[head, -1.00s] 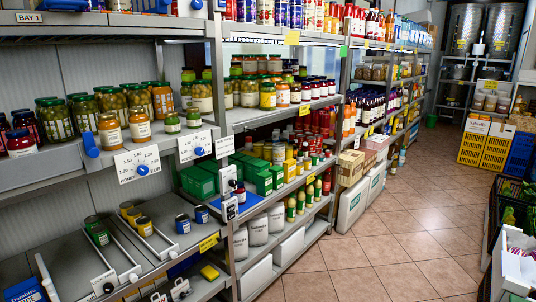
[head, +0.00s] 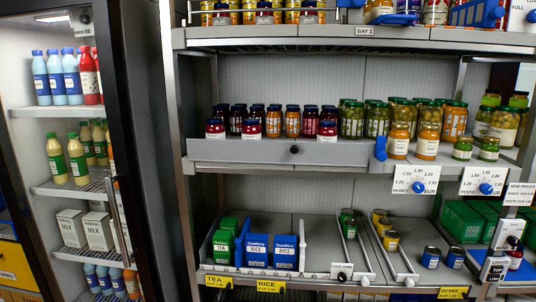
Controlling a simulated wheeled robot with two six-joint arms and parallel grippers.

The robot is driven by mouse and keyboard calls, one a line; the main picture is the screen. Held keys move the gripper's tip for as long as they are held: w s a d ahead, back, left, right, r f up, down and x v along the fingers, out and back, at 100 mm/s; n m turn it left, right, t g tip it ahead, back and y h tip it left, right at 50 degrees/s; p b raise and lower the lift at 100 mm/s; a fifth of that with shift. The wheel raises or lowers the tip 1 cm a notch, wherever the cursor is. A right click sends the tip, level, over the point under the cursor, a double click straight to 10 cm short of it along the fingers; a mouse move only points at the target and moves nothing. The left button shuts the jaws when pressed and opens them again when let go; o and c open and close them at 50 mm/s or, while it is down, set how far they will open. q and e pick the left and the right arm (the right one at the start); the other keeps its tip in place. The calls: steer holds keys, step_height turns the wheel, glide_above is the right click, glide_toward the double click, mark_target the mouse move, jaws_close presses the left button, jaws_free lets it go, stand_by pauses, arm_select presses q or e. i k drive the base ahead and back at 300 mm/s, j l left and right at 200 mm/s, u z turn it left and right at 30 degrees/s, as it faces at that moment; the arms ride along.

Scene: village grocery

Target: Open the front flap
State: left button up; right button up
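A long grey front flap (head: 240,152) stands upright along the front edge of the middle shelf in the head view. A small dark knob (head: 294,150) sits near its middle. Rows of jars with red and orange contents (head: 291,122) stand behind it, and the flap hides the lower parts of the nearest ones. Its right end is near a blue clip (head: 380,148). The flap looks closed. Neither of my grippers is in view.
A glass-doored fridge (head: 120,215) with bottles and cartons stands at the left. Green and orange jars (head: 399,138) stand right of the flap. Below are tea and rice boxes (head: 256,250), sliding channels with cans, and dial cards (head: 416,184). A shelf with jars is above.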

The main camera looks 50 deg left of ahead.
mark_target(246, 152)
steer(key=u, duration=1.5)
